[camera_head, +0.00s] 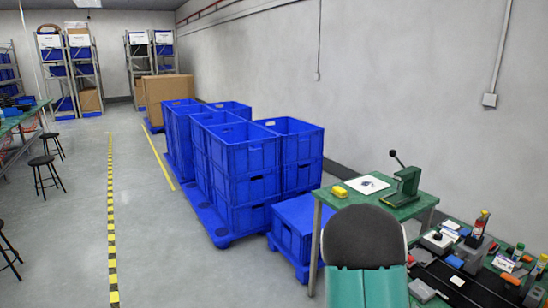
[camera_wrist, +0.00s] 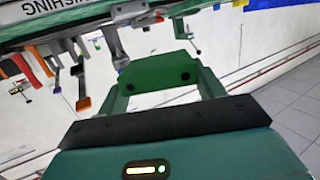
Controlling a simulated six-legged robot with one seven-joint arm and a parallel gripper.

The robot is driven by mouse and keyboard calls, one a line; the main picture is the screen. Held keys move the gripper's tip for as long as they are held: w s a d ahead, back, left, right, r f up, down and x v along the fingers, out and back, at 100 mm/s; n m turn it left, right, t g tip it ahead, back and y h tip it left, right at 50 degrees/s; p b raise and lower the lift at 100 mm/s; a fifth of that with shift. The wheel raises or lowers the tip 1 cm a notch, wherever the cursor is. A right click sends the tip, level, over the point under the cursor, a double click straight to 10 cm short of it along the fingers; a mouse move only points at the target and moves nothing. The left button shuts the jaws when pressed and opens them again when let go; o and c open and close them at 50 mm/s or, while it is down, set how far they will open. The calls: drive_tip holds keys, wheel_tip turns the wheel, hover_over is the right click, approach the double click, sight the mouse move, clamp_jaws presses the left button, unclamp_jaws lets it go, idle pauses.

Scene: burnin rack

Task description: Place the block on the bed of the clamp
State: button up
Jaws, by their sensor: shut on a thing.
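The green clamp (camera_head: 404,188) with a raised black-knobbed lever stands at the right side of a small green-topped table (camera_head: 325,195) in the head view. My gripper (camera_wrist: 158,72) shows in the wrist view, its two fingers on either side of a green block (camera_wrist: 160,86) with two dark round spots. It is shut on this block, away from any surface that I can make out. My gripper and the block cannot be made out in the head view.
A yellow block (camera_head: 340,191) and a white sheet (camera_head: 367,184) lie on the small table. Stacked blue crates (camera_head: 240,160) stand to its left. A cluttered dark bench (camera_head: 465,285) is at the lower right.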

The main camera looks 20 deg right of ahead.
drive_tip(key=w+a+f+n+t+y, duration=0.3)
drive_tip(key=w+a, duration=0.4)
drive_tip(key=a, duration=0.2)
drive_tip(key=w+a+f+n+t+y, duration=0.3)
drive_tip(key=w+a+f, duration=0.1)
drive_tip(key=w+a, duration=0.35)
drive_tip(key=w+a+f+n+y, duration=0.1)
drive_tip(key=a+f+n+y, duration=0.1)
drive_tip(key=a, duration=0.9)
drive_tip(key=w+a+f+n+t+y, duration=0.1)
drive_tip(key=w+a+f+n+y, duration=0.1)
drive_tip(key=a, duration=0.9)
wheel_tip(320, 180, down, 2)
drive_tip(key=n+y, duration=0.1)
drive_tip(key=y, duration=0.2)
drive_tip(key=shift+w+y, duration=0.2)
drive_tip(key=shift+y, duration=0.1)
